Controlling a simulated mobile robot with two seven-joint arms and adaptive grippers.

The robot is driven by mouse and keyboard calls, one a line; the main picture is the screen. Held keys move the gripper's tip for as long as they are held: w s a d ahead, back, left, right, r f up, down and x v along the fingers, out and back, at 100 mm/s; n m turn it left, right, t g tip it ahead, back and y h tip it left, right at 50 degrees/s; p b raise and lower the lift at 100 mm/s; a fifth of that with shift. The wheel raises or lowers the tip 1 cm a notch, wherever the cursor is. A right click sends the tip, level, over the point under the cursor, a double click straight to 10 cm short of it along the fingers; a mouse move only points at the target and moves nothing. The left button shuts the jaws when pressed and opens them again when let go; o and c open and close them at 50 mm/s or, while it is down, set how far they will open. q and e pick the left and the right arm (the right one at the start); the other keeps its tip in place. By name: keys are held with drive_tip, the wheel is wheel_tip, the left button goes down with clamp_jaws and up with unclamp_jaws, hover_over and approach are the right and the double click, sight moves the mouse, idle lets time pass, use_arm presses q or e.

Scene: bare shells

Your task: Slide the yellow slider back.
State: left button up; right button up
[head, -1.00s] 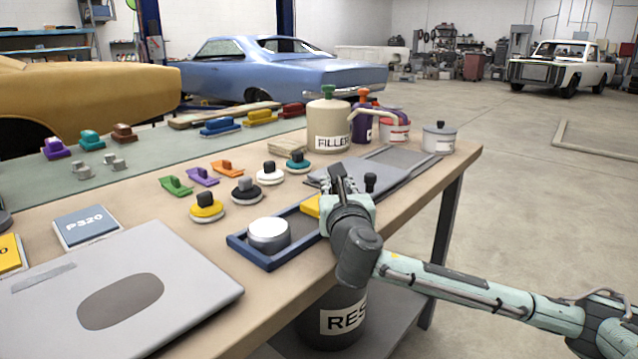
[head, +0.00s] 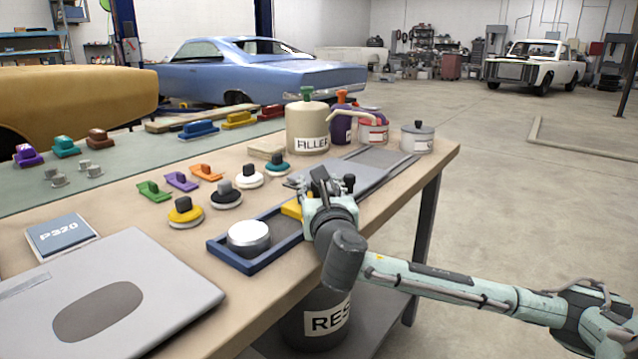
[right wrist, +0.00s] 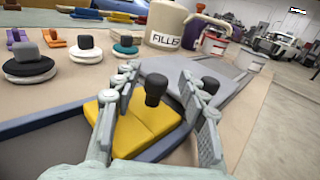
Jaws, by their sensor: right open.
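The yellow slider (head: 291,210) sits in the long blue-edged tray (head: 228,261) at the table's near edge. In the right wrist view the slider (right wrist: 145,128) is a flat yellow block with a dark upright knob (right wrist: 156,87). My right gripper (head: 322,178) is over the slider and hides most of it in the head view. In the right wrist view my right gripper (right wrist: 158,72) is open, with a finger on either side of the knob and gaps between. My left gripper is not in view.
A silver round tin (head: 249,237) stands in the tray left of the slider. A grey plate (head: 357,176) lies beyond it, with another dark knob (right wrist: 210,85) near the right finger. Filler jug (head: 308,130), pots and sanding pads stand further back.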

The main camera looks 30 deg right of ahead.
drive_tip(key=v, duration=0.6)
drive_tip(key=shift+s, duration=0.3)
drive_tip(key=shift+a, duration=0.1)
